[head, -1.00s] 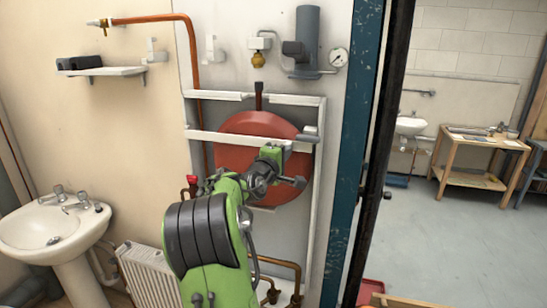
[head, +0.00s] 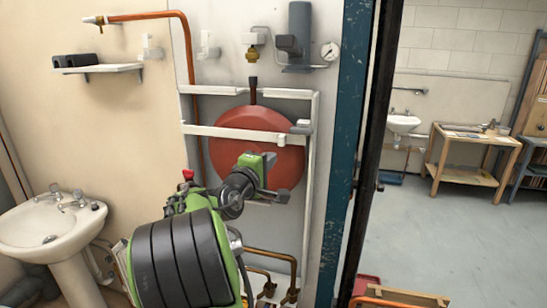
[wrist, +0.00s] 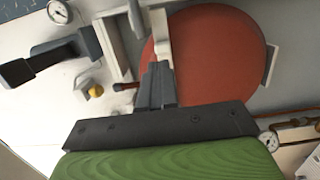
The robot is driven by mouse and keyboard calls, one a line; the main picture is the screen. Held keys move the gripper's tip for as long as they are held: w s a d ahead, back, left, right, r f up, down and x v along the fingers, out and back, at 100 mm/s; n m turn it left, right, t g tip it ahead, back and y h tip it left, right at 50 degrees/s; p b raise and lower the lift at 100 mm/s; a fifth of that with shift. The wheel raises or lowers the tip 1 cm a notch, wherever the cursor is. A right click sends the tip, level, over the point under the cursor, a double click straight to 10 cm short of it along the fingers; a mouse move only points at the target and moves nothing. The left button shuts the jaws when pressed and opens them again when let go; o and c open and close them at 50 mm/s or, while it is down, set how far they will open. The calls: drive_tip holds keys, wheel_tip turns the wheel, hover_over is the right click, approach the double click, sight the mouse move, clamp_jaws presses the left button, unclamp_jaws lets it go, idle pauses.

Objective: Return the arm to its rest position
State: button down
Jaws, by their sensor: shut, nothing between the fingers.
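My arm is green with dark grey joint covers and reaches up from the bottom of the head view. My gripper (head: 283,196) is at its far end, in front of the red round vessel (head: 258,147). In the wrist view the gripper's dark fingers (wrist: 156,72) are together, with nothing between them. The red vessel also shows there (wrist: 208,62), behind and to the right of the fingers. I cannot tell the exact gap between fingertips and vessel.
A white pipe frame (head: 247,133) crosses in front of the vessel. A pressure gauge (head: 330,51) and grey filter (head: 299,30) are above it. A sink (head: 50,228) stands left, and a blue door post (head: 350,120) right. Open floor (head: 450,230) lies beyond.

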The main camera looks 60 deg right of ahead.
drive_tip(key=a, duration=0.3)
drive_tip(key=shift+s+a, duration=0.15)
drive_tip(key=shift+s, duration=0.15)
drive_tip(key=shift+a+r, duration=0.1)
